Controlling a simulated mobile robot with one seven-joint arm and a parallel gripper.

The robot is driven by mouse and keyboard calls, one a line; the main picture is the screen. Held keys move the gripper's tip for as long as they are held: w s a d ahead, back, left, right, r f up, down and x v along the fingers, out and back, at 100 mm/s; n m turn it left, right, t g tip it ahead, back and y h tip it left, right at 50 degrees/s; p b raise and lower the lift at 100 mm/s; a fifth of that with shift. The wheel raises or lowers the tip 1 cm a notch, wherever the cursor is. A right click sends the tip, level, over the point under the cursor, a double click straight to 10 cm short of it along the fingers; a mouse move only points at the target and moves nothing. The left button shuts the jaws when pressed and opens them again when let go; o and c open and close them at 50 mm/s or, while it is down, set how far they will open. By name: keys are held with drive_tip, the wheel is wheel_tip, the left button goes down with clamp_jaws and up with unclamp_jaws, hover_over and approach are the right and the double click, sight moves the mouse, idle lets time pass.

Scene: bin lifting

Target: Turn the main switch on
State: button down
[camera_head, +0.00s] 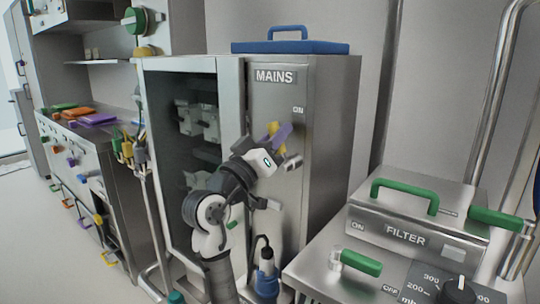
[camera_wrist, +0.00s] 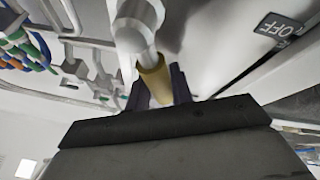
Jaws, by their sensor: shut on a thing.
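The main switch (camera_head: 272,128) is on the front of the metal MAINS cabinet (camera_head: 323,130), below the ON label (camera_head: 298,110). Its yellow handle end shows in the head view just above my gripper (camera_head: 279,140). In the wrist view the metal lever of the switch (camera_wrist: 137,33) comes down from the top, and its yellow end sits between the dark fingers of my gripper (camera_wrist: 160,88). The gripper is shut on this yellow end. An OFF label (camera_wrist: 277,27) shows at the upper right of the wrist view. The switch's pivot is partly hidden by my arm.
A FILTER unit (camera_head: 405,235) with green handles is at the right. A blue lid (camera_head: 290,46) lies on the cabinet. A bench with coloured items (camera_head: 98,119) stands far left.

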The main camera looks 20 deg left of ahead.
drive_tip(key=shift+s+d+r+m+g+h+b, duration=0.15)
drive_tip(key=shift+d+m+g+h+b, duration=0.35)
drive_tip(key=shift+m, duration=0.6)
drive_tip(key=shift+s+d+m+g+h+b, duration=0.15)
drive_tip(key=shift+d+m+g+h+b, duration=0.15)
drive_tip(key=shift+m+h+b, duration=0.55)
drive_tip(key=shift+s+d+r+m+g+h+b, duration=0.15)
drive_tip(key=shift+d+m+g+h+b, duration=0.2)
drive_tip(key=shift+m, duration=1)
drive_tip(key=shift+d, duration=0.1)
drive_tip(key=c, duration=1.3)
unclamp_jaws()
drive_tip(key=shift+o, duration=0.3)
drive_tip(key=b+v, duration=0.1)
drive_tip(key=v, duration=1.3)
drive_tip(key=shift+d, duration=0.1)
